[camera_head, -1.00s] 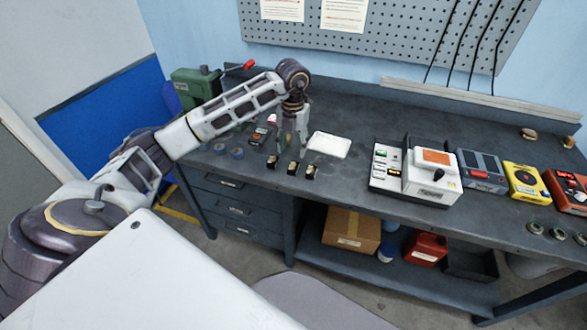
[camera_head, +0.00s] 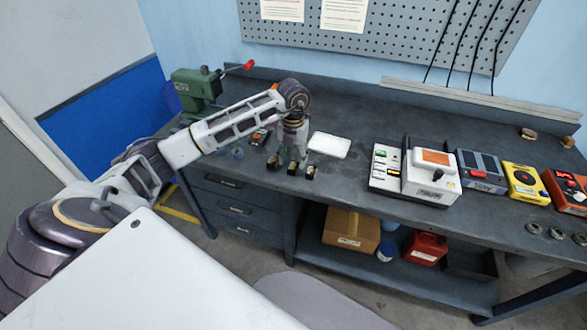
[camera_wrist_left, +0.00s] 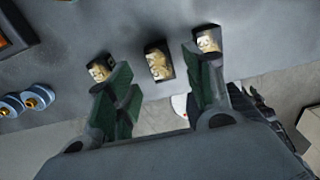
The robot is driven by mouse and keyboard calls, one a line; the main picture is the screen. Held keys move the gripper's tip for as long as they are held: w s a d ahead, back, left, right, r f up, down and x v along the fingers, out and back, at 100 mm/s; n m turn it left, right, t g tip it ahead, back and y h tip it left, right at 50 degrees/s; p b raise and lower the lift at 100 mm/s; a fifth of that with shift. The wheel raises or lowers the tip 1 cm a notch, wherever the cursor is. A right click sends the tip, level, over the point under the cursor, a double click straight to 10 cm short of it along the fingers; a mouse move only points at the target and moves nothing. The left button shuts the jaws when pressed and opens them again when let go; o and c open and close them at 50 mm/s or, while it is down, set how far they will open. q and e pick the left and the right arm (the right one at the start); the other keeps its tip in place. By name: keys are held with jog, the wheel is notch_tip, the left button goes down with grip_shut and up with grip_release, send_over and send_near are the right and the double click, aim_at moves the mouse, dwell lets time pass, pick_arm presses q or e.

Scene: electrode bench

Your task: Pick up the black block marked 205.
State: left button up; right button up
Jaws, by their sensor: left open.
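Three small black blocks with pale, cream-coloured labelled faces stand in a row near the bench's front edge: a left one (camera_head: 273,162), a middle one (camera_head: 292,168) and a right one (camera_head: 311,172). The label numbers are too small to read, so I cannot tell which is 205. My left gripper (camera_head: 291,156) is open and points down at the middle block. In the left wrist view the middle block (camera_wrist_left: 158,62) shows in the gap between the green fingers, with the left block (camera_wrist_left: 99,68) and right block (camera_wrist_left: 208,40) beside the fingertips. I see no grip on any block.
A white pad (camera_head: 329,145) lies right of my gripper. A white device (camera_head: 432,178) stands further right on the bench (camera_head: 345,185). Blue round pieces (camera_wrist_left: 38,97) and an orange-topped device (camera_wrist_left: 12,35) are on the left. A green vise (camera_head: 196,88) stands behind my arm.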

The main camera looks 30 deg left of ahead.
aim_at(294, 166)
pick_arm(q)
jog(key=shift+f+p, duration=0.3)
jog(key=shift+f, duration=1.65)
jog(key=shift+c, duration=0.3)
grip_shut()
